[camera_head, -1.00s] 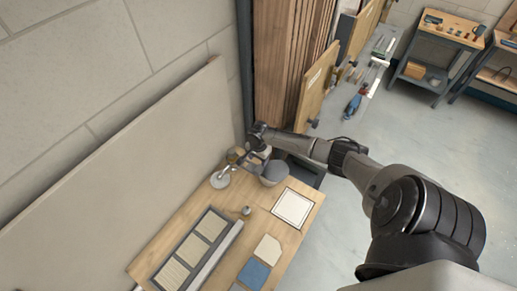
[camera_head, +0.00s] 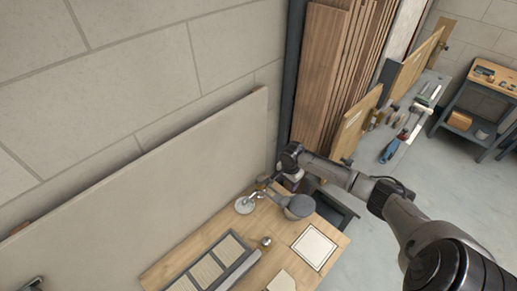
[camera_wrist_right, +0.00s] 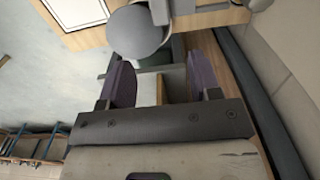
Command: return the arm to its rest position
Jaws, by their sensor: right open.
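My right arm reaches in from the lower right of the head view, over the far end of the wooden workbench (camera_head: 203,244). Its gripper (camera_head: 272,184) is small there and partly overlaps a lamp. In the right wrist view the two purple-grey fingers of the right gripper (camera_wrist_right: 162,84) stand wide apart, with nothing held between them. The lamp's grey round shade (camera_head: 299,207) is close beside the gripper; it also shows just beyond the fingers in the wrist view (camera_wrist_right: 138,31). I cannot tell whether they touch. My left gripper cannot be made out.
The lamp's white base (camera_head: 244,205), a sample tray (camera_head: 206,271) and a framed white tile (camera_head: 313,247) are on the bench. A large panel (camera_head: 150,190) leans along the wall at left. Upright wooden boards (camera_head: 325,75) stand behind the gripper. Open floor (camera_head: 440,185) lies at right.

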